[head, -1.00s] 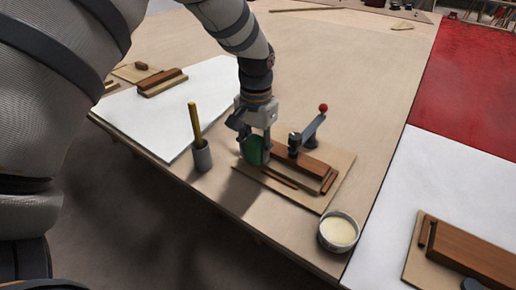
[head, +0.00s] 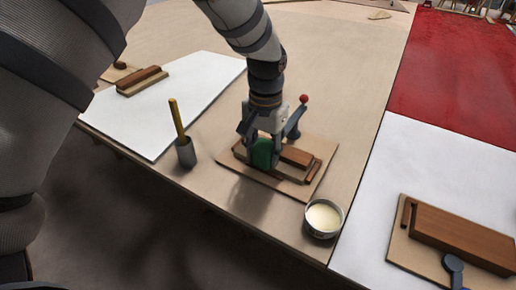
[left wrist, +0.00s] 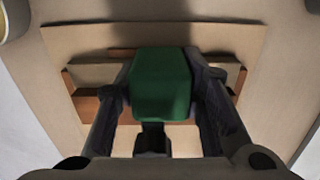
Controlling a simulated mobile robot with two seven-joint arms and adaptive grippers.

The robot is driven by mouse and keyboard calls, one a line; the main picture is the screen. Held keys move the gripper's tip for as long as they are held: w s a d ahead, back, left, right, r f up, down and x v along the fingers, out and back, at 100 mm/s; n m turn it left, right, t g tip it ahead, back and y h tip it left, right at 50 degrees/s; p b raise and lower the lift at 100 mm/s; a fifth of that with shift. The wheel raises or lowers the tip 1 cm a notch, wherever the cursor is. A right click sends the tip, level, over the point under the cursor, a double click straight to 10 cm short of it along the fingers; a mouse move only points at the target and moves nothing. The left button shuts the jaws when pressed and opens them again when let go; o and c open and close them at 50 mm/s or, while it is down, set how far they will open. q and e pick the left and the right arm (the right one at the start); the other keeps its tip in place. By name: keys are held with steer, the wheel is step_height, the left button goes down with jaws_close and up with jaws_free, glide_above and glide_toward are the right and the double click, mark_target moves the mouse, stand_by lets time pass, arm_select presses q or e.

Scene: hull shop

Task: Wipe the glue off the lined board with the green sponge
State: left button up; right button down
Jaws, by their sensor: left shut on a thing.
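My left gripper (head: 263,148) is shut on the green sponge (left wrist: 162,85), holding it upright between its two fingers. In the head view the sponge (head: 262,155) is over the tan lined board (head: 252,181), in front of the reddish-brown wood strips (head: 297,157) on it. I cannot tell whether the sponge touches the board or a strip. In the left wrist view the board (left wrist: 75,40) lies behind the sponge, which hides its middle. I cannot make out any glue on the board. My right gripper is not in view.
A clamp handle with a red knob (head: 304,99) rises behind the gripper. A bowl of cream-coloured stuff (head: 323,219) stands at the board's right front. A grey cup (head: 186,153) with a yellow-handled tool stands to the left. Another board (head: 398,247) lies right.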

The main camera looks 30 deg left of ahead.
arm_select(q)
steer(key=shift+r, duration=3.5)
